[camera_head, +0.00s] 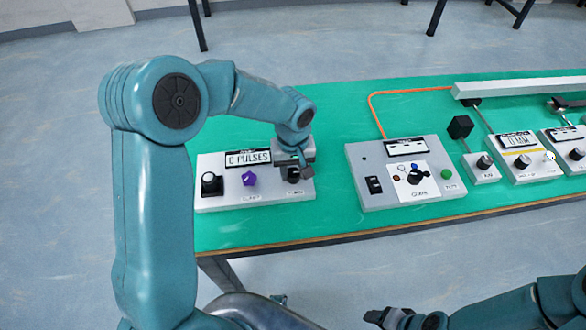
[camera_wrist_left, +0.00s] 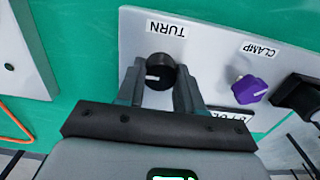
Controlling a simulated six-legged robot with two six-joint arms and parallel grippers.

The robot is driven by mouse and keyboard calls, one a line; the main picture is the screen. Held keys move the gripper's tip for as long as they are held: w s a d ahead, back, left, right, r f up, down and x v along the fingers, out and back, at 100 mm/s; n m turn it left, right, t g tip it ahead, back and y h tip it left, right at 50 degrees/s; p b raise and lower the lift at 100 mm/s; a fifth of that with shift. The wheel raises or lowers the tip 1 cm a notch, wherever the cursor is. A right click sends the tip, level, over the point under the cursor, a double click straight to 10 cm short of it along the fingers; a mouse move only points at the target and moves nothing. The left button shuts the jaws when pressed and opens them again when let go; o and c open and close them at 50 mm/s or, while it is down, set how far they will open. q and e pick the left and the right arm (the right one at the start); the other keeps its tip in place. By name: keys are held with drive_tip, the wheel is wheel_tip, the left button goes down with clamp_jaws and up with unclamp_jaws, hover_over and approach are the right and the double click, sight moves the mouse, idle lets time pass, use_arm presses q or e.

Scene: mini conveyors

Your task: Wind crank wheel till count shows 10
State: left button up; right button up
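The pulse counter panel (camera_head: 225,200) lies at the left of the green table. Its display (camera_head: 247,158) reads 0 PULSES. A round black knob labelled TURN (camera_wrist_left: 160,71), with a pale mark on its face, is the likely crank wheel. My left gripper (camera_wrist_left: 160,75) has one finger on each side of this knob. Whether the fingers press on it is unclear. In the head view the gripper mostly covers the knob. A purple CLAMP knob (camera_head: 249,178) sits beside it, also in the left wrist view (camera_wrist_left: 250,89). My right gripper (camera_head: 388,317) is low at the bottom edge, away from the panel.
A second grey panel (camera_head: 375,195) with a dial and a green button (camera_head: 446,174) stands to the right, with an orange cable (camera_head: 372,110) behind it. Further right are a 0 MM display unit (camera_head: 515,140) and a long pale rail (camera_head: 520,86). A black knob (camera_head: 211,183) is at the counter panel's left.

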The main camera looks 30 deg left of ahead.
sight(293, 173)
use_arm(q)
drive_tip(key=shift+m, duration=1.5)
drive_tip(key=shift+r+m, duration=0.1)
drive_tip(key=shift+m, duration=1.8)
drive_tip(key=shift+w, duration=0.1)
drive_tip(key=o, duration=1)
drive_tip(key=shift+o, duration=0.2)
wheel_tip(293, 173, up, 16)
drive_tip(key=p, duration=0.1)
drive_tip(key=shift+r, duration=0.2)
